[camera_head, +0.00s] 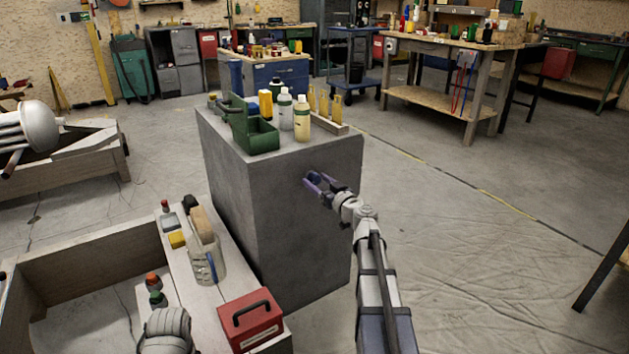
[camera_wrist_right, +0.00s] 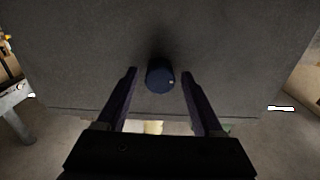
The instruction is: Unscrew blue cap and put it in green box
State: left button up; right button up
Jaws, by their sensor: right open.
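The dark blue cap (camera_wrist_right: 160,77) sticks out from the grey front face of a block-like cabinet, in the right wrist view. My right gripper (camera_head: 314,182) is open in front of that face, with one finger on each side of the cap. Gaps show between the cap and both fingers. In the head view the fingers largely hide the cap. The green box (camera_head: 262,137), open-topped with a handle, stands on top of the cabinet (camera_head: 250,200), left of and above my right gripper.
Bottles (camera_head: 302,118) and a rack of yellow tubes (camera_head: 337,108) stand beside the green box. A red toolbox (camera_head: 250,318) and a clear jug (camera_head: 205,262) sit on a wooden ledge at lower left.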

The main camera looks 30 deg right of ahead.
jog(key=m, duration=1.7)
jog(key=shift+m, duration=0.4)
